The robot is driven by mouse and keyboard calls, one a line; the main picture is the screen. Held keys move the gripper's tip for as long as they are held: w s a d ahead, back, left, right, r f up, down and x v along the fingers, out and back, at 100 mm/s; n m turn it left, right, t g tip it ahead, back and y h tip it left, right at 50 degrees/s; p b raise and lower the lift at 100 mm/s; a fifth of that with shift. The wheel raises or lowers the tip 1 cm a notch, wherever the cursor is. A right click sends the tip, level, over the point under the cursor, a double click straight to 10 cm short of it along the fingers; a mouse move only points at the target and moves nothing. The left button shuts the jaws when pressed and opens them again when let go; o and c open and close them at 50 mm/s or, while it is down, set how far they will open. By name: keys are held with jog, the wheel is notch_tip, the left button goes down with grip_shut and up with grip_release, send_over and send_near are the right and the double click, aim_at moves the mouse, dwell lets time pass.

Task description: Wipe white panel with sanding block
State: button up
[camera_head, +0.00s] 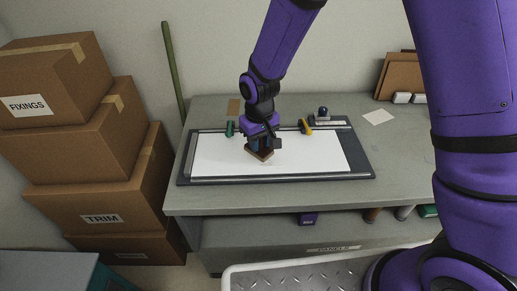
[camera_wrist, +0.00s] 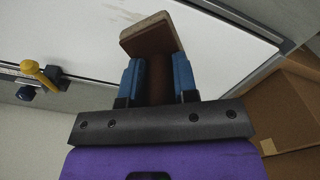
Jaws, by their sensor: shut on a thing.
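The white panel (camera_head: 310,153) lies flat in a dark frame with light rails on the workbench; it also shows in the wrist view (camera_wrist: 90,30). My gripper (camera_head: 262,144) is over the left-middle part of the panel. It is shut on the sanding block (camera_wrist: 152,36), a brown block with a lighter face, between blue fingers in the wrist view. In the head view the block (camera_head: 259,155) is low at the panel's surface. I cannot tell for sure whether it touches. The gripper hides part of the block and the panel behind it.
A yellow-handled clamp (camera_head: 306,127) and a green clamp (camera_head: 230,129) sit at the panel's back edge. A dark-knobbed tool (camera_head: 323,114) stands behind. Stacked cardboard boxes (camera_head: 95,180) stand left of the workbench (camera_head: 410,165). A white paper (camera_head: 378,117) lies on the right.

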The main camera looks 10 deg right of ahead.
jog(key=shift+r, duration=1.15)
